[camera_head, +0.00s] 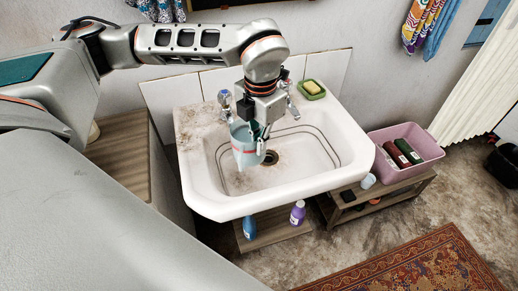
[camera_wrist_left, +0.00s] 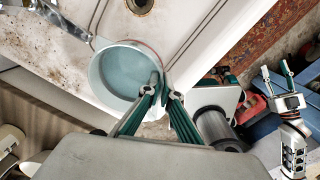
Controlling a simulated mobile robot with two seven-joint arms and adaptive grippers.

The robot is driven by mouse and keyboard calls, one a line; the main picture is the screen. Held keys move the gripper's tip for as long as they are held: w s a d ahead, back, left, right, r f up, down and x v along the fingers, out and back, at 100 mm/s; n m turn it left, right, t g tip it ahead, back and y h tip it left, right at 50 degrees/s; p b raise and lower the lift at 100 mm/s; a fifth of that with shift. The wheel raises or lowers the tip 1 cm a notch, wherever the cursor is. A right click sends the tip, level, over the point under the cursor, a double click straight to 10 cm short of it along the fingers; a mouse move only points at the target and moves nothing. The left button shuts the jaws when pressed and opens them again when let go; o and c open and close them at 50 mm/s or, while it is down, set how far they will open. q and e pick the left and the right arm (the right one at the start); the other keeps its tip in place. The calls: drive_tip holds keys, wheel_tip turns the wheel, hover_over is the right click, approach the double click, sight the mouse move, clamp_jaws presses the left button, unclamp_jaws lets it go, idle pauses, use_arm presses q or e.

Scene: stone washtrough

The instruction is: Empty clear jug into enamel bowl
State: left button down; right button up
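The jug (camera_head: 244,157), pale blue-grey with a thin reddish band, is over the stone sink's basin in the head view. In the left wrist view the jug (camera_wrist_left: 112,74) is seen from above, its round inside blue-grey; I cannot tell how much liquid it holds. My left gripper (camera_head: 260,137) is at the jug's right side. Its teal fingers (camera_wrist_left: 161,82) close together at the rim, with the wall apparently between them. My right gripper (camera_wrist_left: 277,72) shows at the right of the wrist view, fingers apart and empty. I cannot make out an enamel bowl in either view.
The white sink (camera_head: 330,178) has taps at its back and a green soap dish (camera_head: 312,91) at its back right corner. A pink crate (camera_head: 420,168) with bottles stands right of it on a low wooden shelf. A purple bottle (camera_head: 297,213) stands below the sink.

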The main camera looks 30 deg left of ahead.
use_arm(q)
drive_tip(key=shift+r+p, duration=1.25)
drive_tip(key=shift+r, duration=0.75)
drive_tip(key=shift+r+p, duration=1.15)
drive_tip(key=shift+r, duration=0.6)
drive_tip(key=shift+r+p, duration=0.3)
drive_tip(key=shift+r, duration=0.3)
drive_tip(key=shift+r+p, duration=0.4)
drive_tip(key=shift+r, duration=0.25)
